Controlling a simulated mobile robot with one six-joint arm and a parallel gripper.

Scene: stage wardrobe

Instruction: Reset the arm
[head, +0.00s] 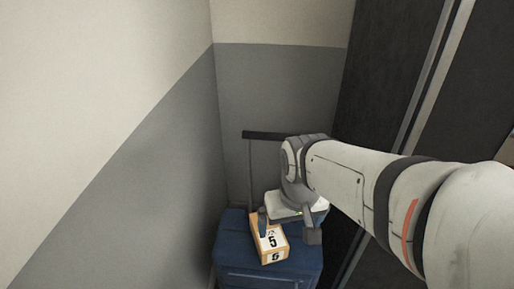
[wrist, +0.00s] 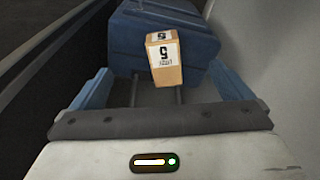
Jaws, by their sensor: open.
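My arm reaches in from the right in the head view, and my gripper (head: 287,228) points down over the blue suitcase (head: 240,262). Its two fingers are spread wide with nothing between them. A tan box (head: 270,246) with white labels bearing a black 5 rests on the suitcase, close to the left finger. In the wrist view, the fingers of my gripper (wrist: 161,84) stand at left and right, and the box (wrist: 163,62) shows beyond the gap between them on the suitcase (wrist: 125,42). I cannot tell whether a finger touches the box.
The suitcase's raised handle (head: 270,135) stands behind my wrist. Grey and cream walls (head: 150,150) meet in a corner at left and behind. A dark panelled surface (head: 385,70) rises at right, close to my arm. Space above the suitcase at left is clear.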

